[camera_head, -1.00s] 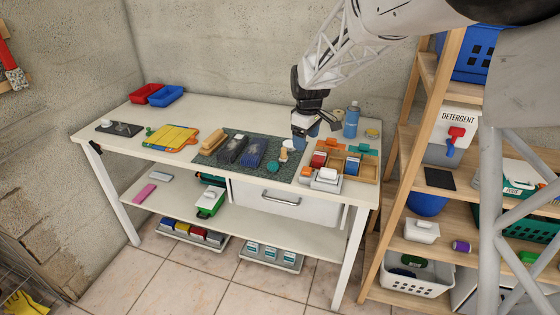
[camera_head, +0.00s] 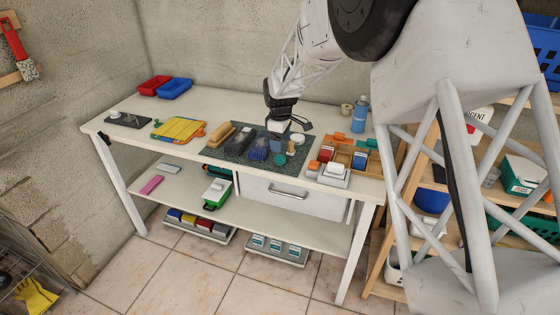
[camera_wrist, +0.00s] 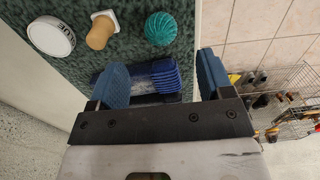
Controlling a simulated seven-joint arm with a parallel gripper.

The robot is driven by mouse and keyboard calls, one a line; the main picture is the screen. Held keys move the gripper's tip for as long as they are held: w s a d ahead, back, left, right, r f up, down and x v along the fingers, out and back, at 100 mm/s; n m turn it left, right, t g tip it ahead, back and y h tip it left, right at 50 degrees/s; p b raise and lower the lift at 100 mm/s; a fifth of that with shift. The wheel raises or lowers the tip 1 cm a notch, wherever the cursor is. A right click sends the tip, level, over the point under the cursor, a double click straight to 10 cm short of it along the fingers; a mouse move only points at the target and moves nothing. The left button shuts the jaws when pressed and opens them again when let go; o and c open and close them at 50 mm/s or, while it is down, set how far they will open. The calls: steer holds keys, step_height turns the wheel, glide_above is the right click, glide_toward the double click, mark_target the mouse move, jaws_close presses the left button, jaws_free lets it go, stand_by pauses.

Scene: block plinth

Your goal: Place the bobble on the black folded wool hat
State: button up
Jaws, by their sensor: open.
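A teal ribbed ball, which I take to be the bobble (camera_head: 280,159), lies on the dark speckled mat near its front edge; it also shows in the wrist view (camera_wrist: 161,28). The black folded wool hat (camera_head: 238,142) lies on the mat to the left of a blue folded hat (camera_head: 258,149). My gripper (camera_head: 278,135) is open and empty, over the mat just behind the ball. In the wrist view my gripper (camera_wrist: 162,78) has its fingers wide apart, with the ribbed blue hat (camera_wrist: 168,76) showing between them. The ball is outside the fingers.
Beside the ball stand a cork-like stopper (camera_wrist: 100,32) and a white round tin (camera_wrist: 50,37). A tan brush (camera_head: 219,136) lies left of the black hat. A wooden tray (camera_head: 343,155) with several blocks is on the right, and a blue bottle (camera_head: 360,115) behind it.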

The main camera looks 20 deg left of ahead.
mark_target(280, 156)
steer(key=shift+f, duration=1.3)
steer(key=shift+s+f, duration=0.1)
steer(key=shift+f, duration=2.5)
steer(key=c, duration=1.1)
steer(key=shift+r, duration=0.1)
